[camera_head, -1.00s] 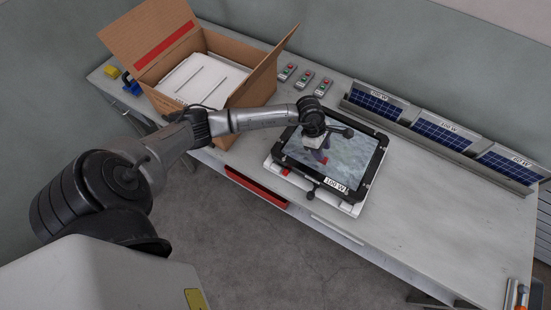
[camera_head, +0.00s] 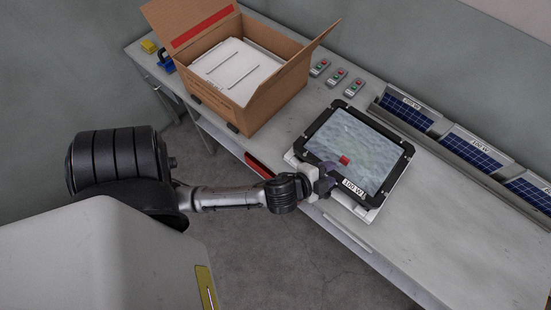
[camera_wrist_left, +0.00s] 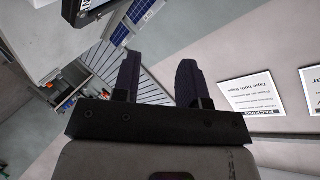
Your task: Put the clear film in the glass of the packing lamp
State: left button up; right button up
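The packing lamp (camera_head: 402,160) lies on its back on the bench, a black-framed floodlight with a "100 W" label at its front edge. Its glass (camera_head: 365,130) faces up and looks mottled grey-green. A small red tab (camera_head: 344,160) shows on the glass near the front; the clear film itself is hard to tell from the glass. My right gripper is not in view.
An open cardboard box (camera_head: 270,98) with a white insert stands at the back left. Several button boxes (camera_head: 336,76) lie behind the lamp. A rack (camera_head: 440,144) with small solar panels runs along the back right. The bench (camera_head: 430,230) is clear right of the lamp.

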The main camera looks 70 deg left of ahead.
pick_arm(q)
jog(key=s+d+f+n+g+h, duration=0.1)
jog(key=s+f+n+g, duration=0.2)
jog(key=s, duration=0.6)
jog(key=s+d+f+n+g+h, duration=0.1)
jog(key=s+d+f+n+g, duration=0.1)
jog(key=s+g, duration=0.5)
jog(key=shift+s+d+f+n+h, duration=0.35)
jog(key=shift+s+f+n, duration=0.25)
jog(key=shift+s+n, duration=0.25)
notch_tip(320, 180, up, 23)
jog(key=p, duration=2.3)
